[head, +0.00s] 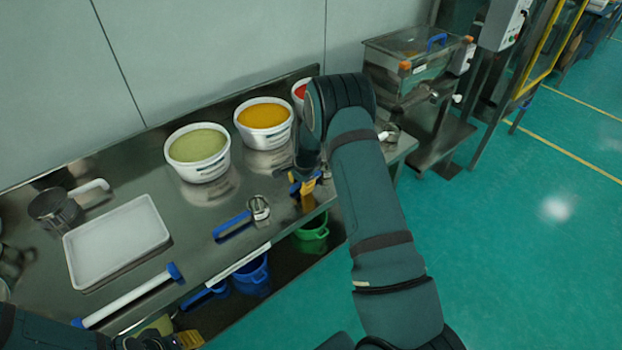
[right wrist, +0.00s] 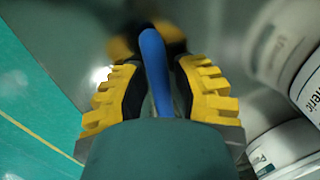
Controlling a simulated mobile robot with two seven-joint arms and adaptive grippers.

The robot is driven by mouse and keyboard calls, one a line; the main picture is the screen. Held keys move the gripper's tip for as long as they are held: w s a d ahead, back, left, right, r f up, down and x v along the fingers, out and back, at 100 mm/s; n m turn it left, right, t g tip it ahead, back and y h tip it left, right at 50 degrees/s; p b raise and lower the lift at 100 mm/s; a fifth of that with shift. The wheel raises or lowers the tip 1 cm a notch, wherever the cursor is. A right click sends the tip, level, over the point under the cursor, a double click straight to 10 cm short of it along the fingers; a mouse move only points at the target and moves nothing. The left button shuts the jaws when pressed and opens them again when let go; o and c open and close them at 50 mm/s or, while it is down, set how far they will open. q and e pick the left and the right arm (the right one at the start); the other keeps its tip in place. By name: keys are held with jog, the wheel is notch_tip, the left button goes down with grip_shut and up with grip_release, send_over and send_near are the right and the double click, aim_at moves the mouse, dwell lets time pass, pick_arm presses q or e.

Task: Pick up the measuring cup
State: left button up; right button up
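My right gripper (head: 304,186) is low over the front edge of the steel table, pointing down. In the right wrist view its two yellow fingers (right wrist: 160,95) stand on either side of a blue handle (right wrist: 155,65). Whether they press on it is not clear. The cup end of this handle is hidden. A metal measuring cup (head: 259,207) with its own blue handle lies on the table, left of my right gripper and apart from it. My left gripper (head: 165,341) is partly in view at the bottom left; its fingers are unclear.
Tubs with green (head: 198,172) and orange (head: 264,140) contents stand behind; a red one is partly hidden by my arm. A white tray (head: 100,281), a white bar with blue ends (head: 128,297) and a metal pot (head: 55,211) are at left. Coloured baskets (head: 313,229) sit below.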

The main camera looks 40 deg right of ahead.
grip_shut()
